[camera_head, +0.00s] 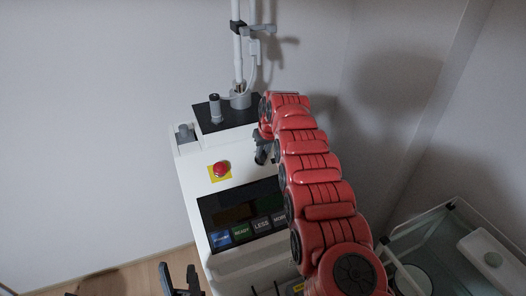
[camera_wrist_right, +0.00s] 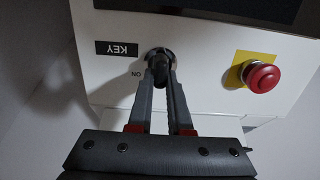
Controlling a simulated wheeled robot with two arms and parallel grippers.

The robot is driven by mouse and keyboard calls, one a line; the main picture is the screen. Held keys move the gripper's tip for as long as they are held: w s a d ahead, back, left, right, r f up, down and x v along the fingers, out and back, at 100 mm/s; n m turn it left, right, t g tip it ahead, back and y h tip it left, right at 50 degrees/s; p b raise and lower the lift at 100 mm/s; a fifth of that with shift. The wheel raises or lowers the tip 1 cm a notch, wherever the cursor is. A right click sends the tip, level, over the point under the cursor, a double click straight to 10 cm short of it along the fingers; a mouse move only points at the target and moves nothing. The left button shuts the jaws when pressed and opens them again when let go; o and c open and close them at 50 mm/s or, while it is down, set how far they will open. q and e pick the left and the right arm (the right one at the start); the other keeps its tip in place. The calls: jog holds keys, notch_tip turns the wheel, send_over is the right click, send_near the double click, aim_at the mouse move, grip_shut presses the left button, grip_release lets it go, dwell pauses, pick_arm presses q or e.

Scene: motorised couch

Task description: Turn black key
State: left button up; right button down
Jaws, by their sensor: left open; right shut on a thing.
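The black key (camera_wrist_right: 158,62) sits in the white panel of the machine, beside a black label reading KEY and the word ON, in the right wrist view. My right gripper (camera_wrist_right: 160,82) is shut on the black key, with a finger on each side of it. In the head view my right gripper (camera_head: 262,153) is at the panel's right side, and the key is hidden behind it and the red arm. My left gripper (camera_head: 181,279) is open and empty at the bottom, in front of the machine and apart from it.
A red emergency button (camera_head: 221,169) on a yellow square is left of my right gripper. A dark display (camera_head: 245,211) with several buttons is below it. A pole (camera_head: 239,50) rises at the back. A glass-walled container (camera_head: 450,250) stands at the lower right.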

jog(key=c, duration=1.5)
grip_release()
grip_shut()
